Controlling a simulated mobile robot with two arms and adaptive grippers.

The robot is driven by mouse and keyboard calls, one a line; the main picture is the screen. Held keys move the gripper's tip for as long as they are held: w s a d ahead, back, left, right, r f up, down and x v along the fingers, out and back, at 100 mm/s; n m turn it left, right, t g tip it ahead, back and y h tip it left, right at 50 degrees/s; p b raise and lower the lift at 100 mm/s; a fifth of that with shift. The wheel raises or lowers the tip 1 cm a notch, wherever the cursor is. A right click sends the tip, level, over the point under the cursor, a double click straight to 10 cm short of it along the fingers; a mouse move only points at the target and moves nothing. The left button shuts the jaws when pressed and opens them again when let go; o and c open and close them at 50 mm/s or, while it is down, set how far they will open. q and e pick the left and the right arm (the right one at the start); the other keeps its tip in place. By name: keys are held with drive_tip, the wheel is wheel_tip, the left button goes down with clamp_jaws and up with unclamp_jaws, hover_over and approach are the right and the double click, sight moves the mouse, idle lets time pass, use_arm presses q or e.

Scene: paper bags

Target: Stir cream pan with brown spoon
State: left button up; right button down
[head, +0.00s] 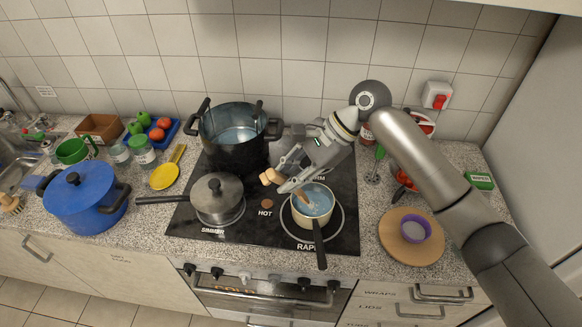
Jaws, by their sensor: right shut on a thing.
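The cream pan (328,232) stands on the front right burner of the black cooktop, with its dark handle pointing toward the front edge. It holds something pale blue. My right gripper (281,180) reaches in from the right above the pan's left rim. It is shut on the brown spoon (269,177), whose handle end sticks out to the left of the fingers. The spoon's lower part slants down into the pan; its tip is hidden in the contents. My left gripper is not in view.
A large black pot (232,148) stands behind, and a lidded grey pan (218,205) to the left. A blue pot (84,205) and a yellow spoon (164,177) are further left. A round wooden board (405,255) with a purple bowl (415,229) lies right of the cooktop.

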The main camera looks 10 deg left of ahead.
drive_tip(key=shift+f, duration=0.55)
drive_tip(key=shift+w+d+f+b, duration=0.45)
drive_tip(key=shift+w+f, duration=0.3)
drive_tip(key=shift+f, duration=0.55)
drive_tip(key=shift+w+d+f+b, duration=0.45)
drive_tip(key=shift+w+f, duration=0.3)
drive_tip(key=shift+f, duration=0.55)
drive_tip(key=shift+w+d+f+b, duration=0.4)
drive_tip(key=shift+w+f, duration=0.35)
drive_tip(key=shift+f, duration=0.55)
